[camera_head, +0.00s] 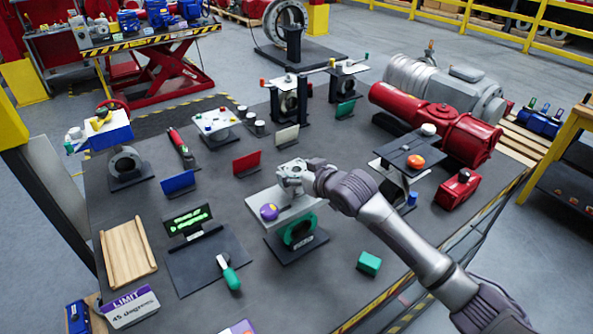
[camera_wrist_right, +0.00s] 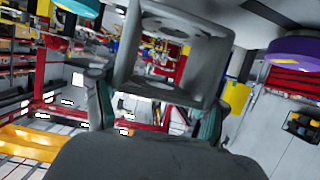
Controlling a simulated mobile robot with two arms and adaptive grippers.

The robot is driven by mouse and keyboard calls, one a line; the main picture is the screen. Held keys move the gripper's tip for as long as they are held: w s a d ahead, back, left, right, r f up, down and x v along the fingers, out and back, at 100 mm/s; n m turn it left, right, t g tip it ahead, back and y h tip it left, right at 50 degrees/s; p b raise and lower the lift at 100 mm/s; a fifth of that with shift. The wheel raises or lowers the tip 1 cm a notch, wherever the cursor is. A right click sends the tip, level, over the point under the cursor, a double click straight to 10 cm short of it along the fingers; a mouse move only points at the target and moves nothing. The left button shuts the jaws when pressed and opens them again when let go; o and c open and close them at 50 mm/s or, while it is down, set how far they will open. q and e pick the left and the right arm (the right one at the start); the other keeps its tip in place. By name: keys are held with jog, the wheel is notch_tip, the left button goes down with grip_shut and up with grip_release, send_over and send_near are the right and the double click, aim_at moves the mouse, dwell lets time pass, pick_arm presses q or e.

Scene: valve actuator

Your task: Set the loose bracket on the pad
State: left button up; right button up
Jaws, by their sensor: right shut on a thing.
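The loose bracket is a grey, open frame-shaped part (camera_head: 291,177), seen at the back edge of a light grey plate. In the right wrist view the bracket (camera_wrist_right: 175,92) sits between the fingers. My right gripper (camera_head: 303,172) is shut on the bracket, reaching in from the right. The grey plate (camera_head: 297,216), which may be the pad, tops a stand with a green ring valve (camera_head: 299,231). A purple knob (camera_head: 269,211) sits on its front left; it also shows in the wrist view (camera_wrist_right: 290,50). I cannot tell whether the bracket touches the plate. My left gripper is out of view.
A red card (camera_head: 247,163) and a blue card (camera_head: 178,183) stand left of the plate. A green-handled tool (camera_head: 230,274) and a display (camera_head: 188,220) are at front left. A black plate with an orange button (camera_head: 415,161) stands right, beyond my right arm. A green block (camera_head: 369,262) lies in front.

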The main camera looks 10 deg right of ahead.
jog(key=shift+r+p, duration=0.15)
jog(key=shift+p, duration=0.2)
jog(key=shift+f+b, duration=0.6)
jog(key=shift+f, duration=0.5)
dwell(0.4)
jog(key=o, duration=1.6)
jog(key=shift+s+f, duration=0.1)
jog(key=v, duration=1.2)
